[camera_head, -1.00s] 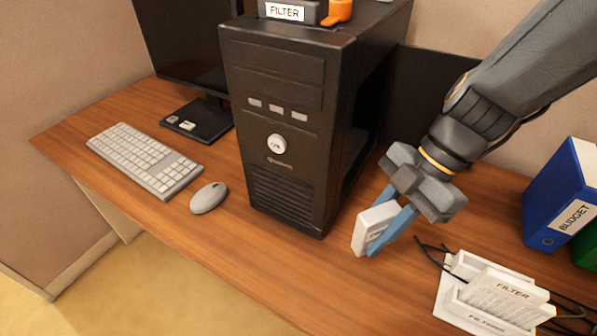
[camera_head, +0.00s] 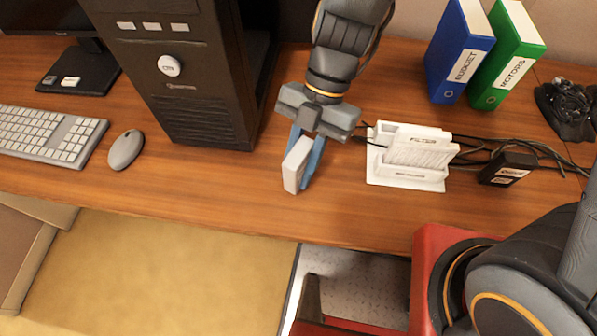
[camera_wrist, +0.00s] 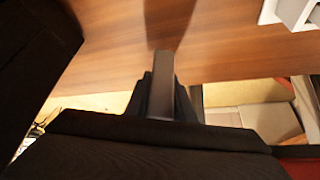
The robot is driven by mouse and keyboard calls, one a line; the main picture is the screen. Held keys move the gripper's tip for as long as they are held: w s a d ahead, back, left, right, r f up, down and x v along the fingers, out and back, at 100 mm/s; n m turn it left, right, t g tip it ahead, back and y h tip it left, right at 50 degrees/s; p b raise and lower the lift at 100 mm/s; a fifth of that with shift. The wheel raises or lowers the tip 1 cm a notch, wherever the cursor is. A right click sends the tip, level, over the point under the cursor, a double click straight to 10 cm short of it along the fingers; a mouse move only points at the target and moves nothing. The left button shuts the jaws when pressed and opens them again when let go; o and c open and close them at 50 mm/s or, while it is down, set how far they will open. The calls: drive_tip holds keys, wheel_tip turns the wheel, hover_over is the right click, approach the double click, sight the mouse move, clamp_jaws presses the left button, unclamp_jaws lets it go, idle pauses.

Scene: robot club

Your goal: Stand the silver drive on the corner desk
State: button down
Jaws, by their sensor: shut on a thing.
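The silver drive (camera_head: 297,164), a small pale box, is held upright between the blue fingers of my gripper (camera_head: 304,167). My gripper is shut on it over the wooden desk (camera_head: 215,190), to the right of the black computer tower. I cannot tell whether the drive's lower end touches the desk. In the wrist view a grey block, likely the drive (camera_wrist: 164,85), shows between the dark jaws, with the desk surface (camera_wrist: 110,45) beyond it.
The black tower (camera_head: 185,75) stands to the left, with a mouse (camera_head: 126,150) and keyboard (camera_head: 45,135) beyond. A white filter holder (camera_head: 410,160), cables and a black adapter (camera_head: 507,169) lie to the right. Blue (camera_head: 455,50) and green (camera_head: 510,50) binders stand behind. The desk's front strip is clear.

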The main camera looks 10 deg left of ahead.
sight(299, 177)
drive_tip(key=shift+f, duration=1.6)
drive_tip(key=shift+f, duration=0.1)
drive_tip(key=c, duration=1.5)
unclamp_jaws()
drive_tip(key=shift+c, duration=0.2)
drive_tip(key=b+v, duration=0.1)
drive_tip(key=v, duration=1.1)
